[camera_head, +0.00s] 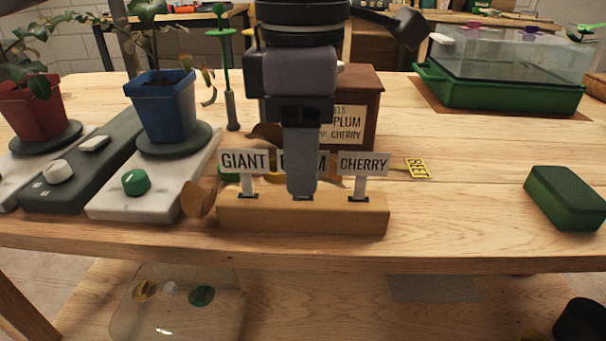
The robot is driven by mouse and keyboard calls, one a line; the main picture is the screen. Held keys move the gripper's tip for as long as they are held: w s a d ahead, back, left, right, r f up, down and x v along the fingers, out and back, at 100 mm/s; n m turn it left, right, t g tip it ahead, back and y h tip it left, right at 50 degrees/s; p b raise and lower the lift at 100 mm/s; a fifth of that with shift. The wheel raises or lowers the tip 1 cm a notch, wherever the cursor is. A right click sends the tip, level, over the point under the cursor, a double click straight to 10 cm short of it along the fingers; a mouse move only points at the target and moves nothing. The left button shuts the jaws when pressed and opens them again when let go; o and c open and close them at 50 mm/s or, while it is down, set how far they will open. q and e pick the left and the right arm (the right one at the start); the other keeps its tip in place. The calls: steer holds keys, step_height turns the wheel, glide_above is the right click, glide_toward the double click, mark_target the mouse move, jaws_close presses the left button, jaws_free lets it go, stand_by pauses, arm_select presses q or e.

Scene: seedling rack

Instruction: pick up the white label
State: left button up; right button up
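Three white labels with dark lettering stand in a wooden block (300,222) at the front of the table. The left one (243,161) reads GIANT and the right one (363,163) reads CHERRY. The middle label (327,164) is mostly hidden behind my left gripper; only its edges show. My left gripper (302,191) points straight down in front of or at the middle label, its tip near the block's top. It is seen edge-on, so I cannot tell whether its fingers are apart or hold the label. My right gripper does not show.
A yellow label (418,168) lies flat behind the block. A brown box (359,90) stands behind. Left are marble slabs (128,205) and a blue pot (164,105). Right are a green block (566,198) and a green tray (500,95).

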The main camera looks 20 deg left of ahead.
arm_select(q)
jaws_close()
steer(key=shift+r, duration=0.1)
